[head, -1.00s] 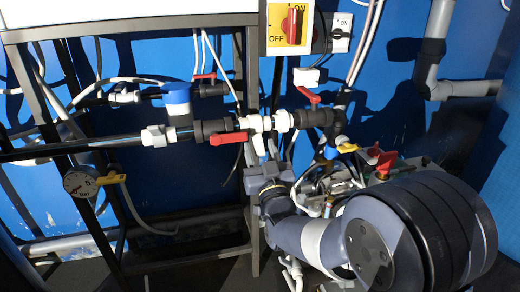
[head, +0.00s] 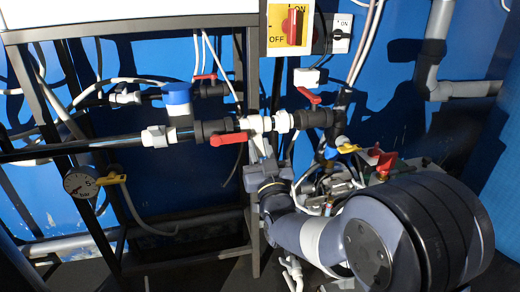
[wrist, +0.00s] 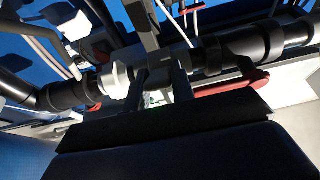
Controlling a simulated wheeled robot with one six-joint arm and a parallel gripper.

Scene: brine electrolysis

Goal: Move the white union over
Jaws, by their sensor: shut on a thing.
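The white union (head: 281,121) sits in the horizontal pipe run, between two black valves with red handles. In the wrist view its white collar (wrist: 115,80) shows just left of the fingers. My gripper (head: 262,138) reaches up from below to the white fitting in this run. In the wrist view the two fingers of my gripper (wrist: 162,82) stand on either side of the shaded middle of the union and are shut on it. The contact itself is partly hidden in shadow.
The left red-handled valve (head: 213,130) and the right one (head: 318,117) flank my gripper closely. A blue-capped white fitting (head: 178,96) stands further left. A pressure gauge (head: 80,182) hangs at lower left. A yellow switch box (head: 290,28) is above.

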